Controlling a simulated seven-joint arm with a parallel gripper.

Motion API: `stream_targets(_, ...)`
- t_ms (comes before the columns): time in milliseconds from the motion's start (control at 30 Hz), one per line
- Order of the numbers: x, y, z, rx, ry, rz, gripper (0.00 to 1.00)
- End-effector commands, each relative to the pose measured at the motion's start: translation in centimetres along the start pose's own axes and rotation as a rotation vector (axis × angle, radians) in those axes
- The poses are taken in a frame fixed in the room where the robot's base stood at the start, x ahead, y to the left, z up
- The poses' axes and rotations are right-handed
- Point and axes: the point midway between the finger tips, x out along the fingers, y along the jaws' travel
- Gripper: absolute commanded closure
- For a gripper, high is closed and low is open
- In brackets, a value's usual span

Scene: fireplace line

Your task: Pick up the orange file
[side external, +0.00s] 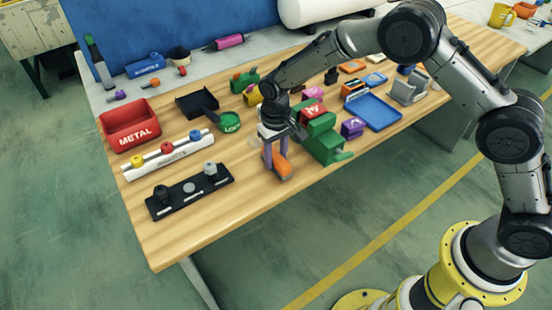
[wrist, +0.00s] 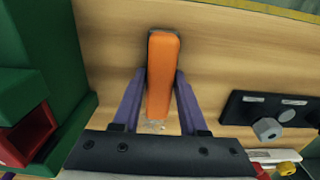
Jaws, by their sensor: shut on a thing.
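The orange file (side external: 281,168) is at the front edge of the wooden table, left of the green machine. In the wrist view its orange block-shaped body (wrist: 164,65) lies between two purple fingers. My gripper (side external: 275,157) points down and is shut on the file, one finger along each long side; the wrist view also shows the gripper (wrist: 161,75). A dark edge or shadow runs beside the file. I cannot tell whether it touches the tabletop.
A green vise-like machine (side external: 323,142) stands close on the right. A black holder (side external: 190,190) with knobs and a white rack (side external: 168,155) are to the left. A red METAL bin (side external: 130,126) is further left. Bare wood surrounds the front left.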

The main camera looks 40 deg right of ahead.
Motion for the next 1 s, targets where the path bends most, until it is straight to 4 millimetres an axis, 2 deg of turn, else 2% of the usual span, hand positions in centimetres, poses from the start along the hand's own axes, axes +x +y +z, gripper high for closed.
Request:
stream_targets(267, -1.5, 0.0, -0.1, 0.0, 0.005, -0.002, 1.0)
stream_targets(400, -3.6, 0.0, 0.0, 0.0, 0.005, -0.002, 1.0)
stream_targets(700, -9.7, 1.8, 5.4, 0.0, 0.004, -0.002, 1.0)
stream_targets(1000, -12.0, 3.7, 10.9, 0.0, 0.004, -0.001, 1.0)
